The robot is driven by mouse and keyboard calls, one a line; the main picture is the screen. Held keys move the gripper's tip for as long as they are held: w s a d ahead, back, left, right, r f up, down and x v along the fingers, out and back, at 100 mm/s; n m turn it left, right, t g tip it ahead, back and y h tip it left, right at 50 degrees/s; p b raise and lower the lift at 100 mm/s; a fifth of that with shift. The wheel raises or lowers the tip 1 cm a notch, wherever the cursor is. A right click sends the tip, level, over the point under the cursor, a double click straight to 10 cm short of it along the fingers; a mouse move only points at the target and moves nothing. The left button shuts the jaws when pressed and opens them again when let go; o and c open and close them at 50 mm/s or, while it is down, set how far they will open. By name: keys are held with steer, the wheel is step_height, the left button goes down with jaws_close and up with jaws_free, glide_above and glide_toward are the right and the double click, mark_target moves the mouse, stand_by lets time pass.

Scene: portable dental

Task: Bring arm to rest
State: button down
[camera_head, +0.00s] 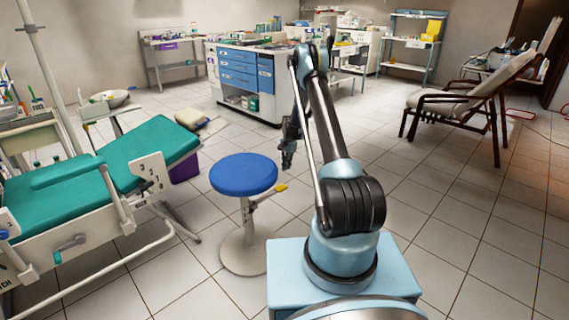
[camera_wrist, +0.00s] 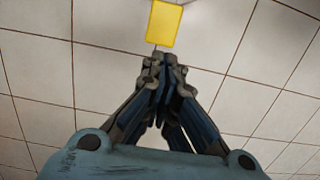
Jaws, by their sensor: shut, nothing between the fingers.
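My arm (camera_head: 335,130) rises from its light blue base, bends at a raised elbow and hangs down on the far side. My gripper (camera_head: 288,162) points down at the arm's end, above the floor and right of the blue stool's seat. In the wrist view my gripper (camera_wrist: 160,60) has its fingertips together with nothing between them. A yellow flat piece (camera_wrist: 164,24) shows just beyond the fingertips. Whether it is the stool's yellow lever (camera_head: 281,188) I cannot tell.
The round blue stool (camera_head: 244,174) stands close left of my arm. A green dental chair (camera_head: 130,160) fills the left. A white cabinet with blue drawers (camera_head: 240,70) stands behind, and a reclining chair (camera_head: 470,95) at right. Tiled floor is clear at front right.

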steer(key=s+d+r+n, duration=0.1)
steer(key=s+r, duration=0.3)
steer(key=r, duration=0.7)
steer(key=s+d+r+n, duration=0.15)
steer(key=s+r, duration=0.35)
steer(key=r, duration=0.5)
steer(key=s+d+r+n+t, duration=0.1)
steer(key=s+d+r+n, duration=0.15)
steer(key=s+r, duration=1.2)
steer(key=s+d+r+n+t, duration=0.1)
steer(key=s+d+r+n, duration=0.1)
steer(key=s, duration=1.8)
steer(key=s+f+n, duration=0.1)
steer(key=s+f, duration=0.2)
steer(key=s, duration=0.4)
steer(key=s+d+f+n+t+h, duration=0.1)
steer(key=s+f, duration=0.3)
steer(key=s, duration=0.4)
steer(key=shift+s+d+f+n, duration=0.15)
steer(key=shift+s+d+n, duration=0.15)
steer(key=shift+n, duration=0.2)
steer(key=shift+w+f, duration=0.2)
steer(key=shift+w, duration=0.25)
